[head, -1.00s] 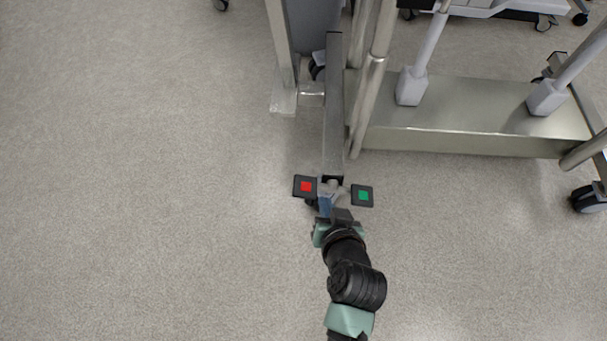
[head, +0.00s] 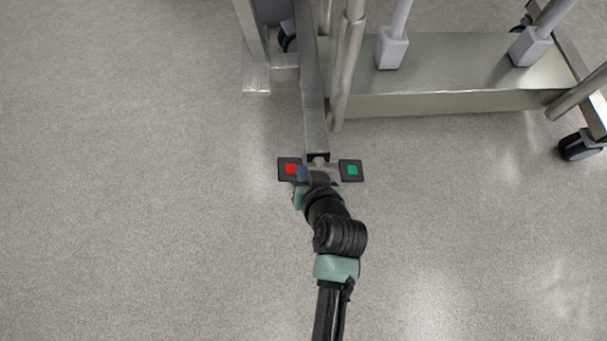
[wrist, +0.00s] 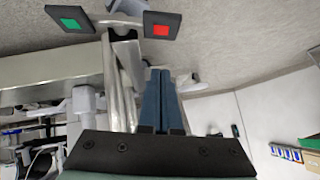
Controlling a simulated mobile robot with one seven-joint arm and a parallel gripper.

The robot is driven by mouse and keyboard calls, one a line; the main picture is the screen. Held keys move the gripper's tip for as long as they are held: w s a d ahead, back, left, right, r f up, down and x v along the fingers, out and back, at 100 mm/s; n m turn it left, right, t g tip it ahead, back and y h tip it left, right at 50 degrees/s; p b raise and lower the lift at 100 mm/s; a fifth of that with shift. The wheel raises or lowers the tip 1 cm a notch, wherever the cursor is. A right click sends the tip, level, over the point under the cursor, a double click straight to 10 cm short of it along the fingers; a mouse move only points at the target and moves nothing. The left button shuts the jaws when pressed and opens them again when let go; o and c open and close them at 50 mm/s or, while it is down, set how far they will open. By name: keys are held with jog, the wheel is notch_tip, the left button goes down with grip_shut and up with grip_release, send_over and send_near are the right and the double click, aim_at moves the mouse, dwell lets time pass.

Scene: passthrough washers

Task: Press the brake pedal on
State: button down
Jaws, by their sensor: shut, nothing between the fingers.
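Two small black square pedals sit either side of a metal bar's end, low near the floor. The left one (head: 290,169) has a red square, and the right one (head: 351,171) has a green square. In the wrist view the red pedal (wrist: 161,30) is ahead of the fingertips and the green pedal (wrist: 71,19) is off to the left. My gripper (head: 303,174) is shut and empty, its blue fingers overlapping the right edge of the red pedal in the head view. In the wrist view the fingers (wrist: 158,72) point toward the red pedal; contact cannot be told.
The long metal bar (head: 313,100) runs back from the pedals. A steel frame with a broad shelf (head: 450,75) and round posts stands behind to the right, with a black caster (head: 580,145) at its side. The floor (head: 130,200) to the left is clear.

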jog(key=b, duration=0.4)
send_over(289, 163)
jog(key=s+d, duration=0.2)
jog(key=s, duration=0.1)
notch_tip(289, 163, down, 5)
jog(key=shift+w+f, duration=0.1)
jog(key=shift+f, duration=0.1)
jog(key=shift+a+f+b, duration=0.2)
jog(key=shift+f+b, duration=0.3)
jog(key=shift+a+f+b, duration=0.15)
jog(key=shift+f+b, duration=0.35)
jog(key=shift+a+f+b, duration=0.2)
jog(key=shift+f+b, duration=0.35)
jog(key=shift+f, duration=0.1)
jog(key=shift+a+p, duration=0.15)
jog(key=shift+p, duration=0.2)
